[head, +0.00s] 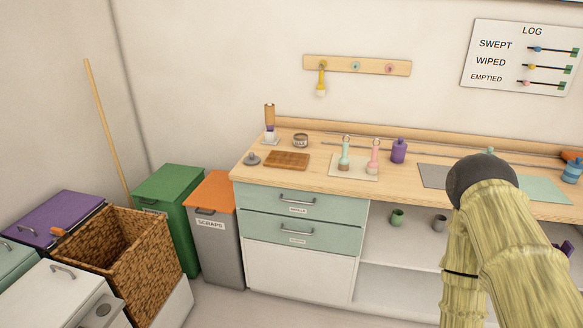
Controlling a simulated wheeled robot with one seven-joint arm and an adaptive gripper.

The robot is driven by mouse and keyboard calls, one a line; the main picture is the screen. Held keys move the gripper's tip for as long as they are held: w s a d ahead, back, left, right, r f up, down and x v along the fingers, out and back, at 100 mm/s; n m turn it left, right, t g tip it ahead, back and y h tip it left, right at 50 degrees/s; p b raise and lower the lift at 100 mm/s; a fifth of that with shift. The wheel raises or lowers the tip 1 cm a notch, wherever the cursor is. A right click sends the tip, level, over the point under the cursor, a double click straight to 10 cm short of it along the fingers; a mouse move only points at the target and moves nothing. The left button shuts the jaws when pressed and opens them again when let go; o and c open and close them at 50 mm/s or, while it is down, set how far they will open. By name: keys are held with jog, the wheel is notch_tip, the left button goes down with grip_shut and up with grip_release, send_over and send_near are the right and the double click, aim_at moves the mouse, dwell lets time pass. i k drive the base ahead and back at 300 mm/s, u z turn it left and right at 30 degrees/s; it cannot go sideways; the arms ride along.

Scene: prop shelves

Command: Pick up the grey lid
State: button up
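A small grey lid with a knob on top (251,159) lies on the left end of the wooden counter (399,180), near its front left corner. It is just left of a brown wooden board (287,160), and nothing lies on it. My arm rises at the right of the head view, well to the right of the lid, and covers part of the counter and lower shelves. My gripper cannot be made out in this view.
Behind the lid stand a wooden-handled brush on a white base (270,137) and a grey tin (300,140). Green (168,180) and orange-lidded (213,196) bins stand left of the counter.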

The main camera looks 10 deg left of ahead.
aim_at(251, 159)
jog(key=u, duration=0.5)
jog(key=k, duration=0.15)
jog(key=z, duration=1.35)
jog(key=i, duration=1.05)
jog(key=u, duration=1.2)
jog(key=i, duration=0.65)
jog(key=u, duration=0.75)
